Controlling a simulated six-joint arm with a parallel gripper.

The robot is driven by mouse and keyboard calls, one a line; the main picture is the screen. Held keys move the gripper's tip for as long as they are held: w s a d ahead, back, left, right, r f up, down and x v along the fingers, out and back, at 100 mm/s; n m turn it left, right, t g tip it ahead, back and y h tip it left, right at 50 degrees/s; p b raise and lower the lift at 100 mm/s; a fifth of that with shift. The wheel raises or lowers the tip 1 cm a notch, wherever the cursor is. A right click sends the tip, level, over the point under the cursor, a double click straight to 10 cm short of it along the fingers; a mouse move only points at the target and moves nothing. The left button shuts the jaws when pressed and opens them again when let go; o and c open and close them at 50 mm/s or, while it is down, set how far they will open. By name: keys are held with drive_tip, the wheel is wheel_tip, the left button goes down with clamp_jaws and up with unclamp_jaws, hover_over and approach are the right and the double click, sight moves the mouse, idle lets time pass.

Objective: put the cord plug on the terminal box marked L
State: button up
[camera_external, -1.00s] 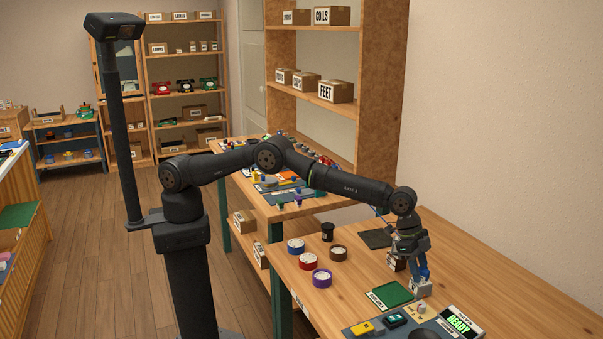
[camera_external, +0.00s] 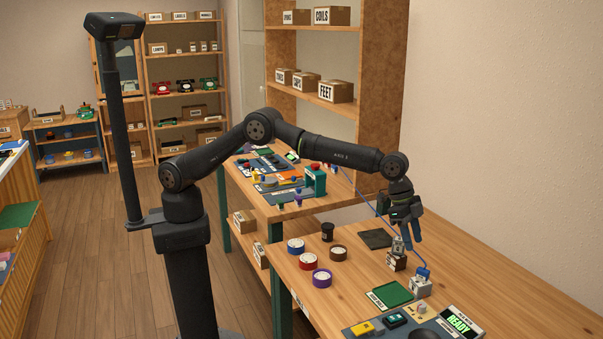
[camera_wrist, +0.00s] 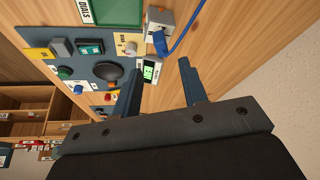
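The blue cord plug (camera_external: 423,273) sits on top of a grey terminal box (camera_external: 420,288), and its blue cord (camera_external: 404,256) runs up and left behind my gripper. The plug (camera_wrist: 160,43) and box (camera_wrist: 158,22) also show at the top of the wrist view. The marking on this box is too small to read. A second box (camera_external: 396,262), dark below with a grey top, stands behind and left of it. My gripper (camera_external: 400,229) is above the boxes, apart from the plug. In the wrist view its two fingers (camera_wrist: 159,66) are spread with nothing between them.
A green tray (camera_external: 391,293) lies left of the plugged box. A panel with buttons (camera_external: 370,328) and a READY screen (camera_external: 459,322) lie in front. Red (camera_external: 308,261), purple (camera_external: 321,278) and other round containers stand left. The table's right side is clear.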

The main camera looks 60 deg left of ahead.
sight(421, 268)
drive_tip(key=shift+v, duration=1.15)
drive_tip(key=x, duration=1.2)
drive_tip(key=shift+f, duration=0.3)
drive_tip(key=shift+r, duration=1.2)
drive_tip(key=shift+f, duration=0.1)
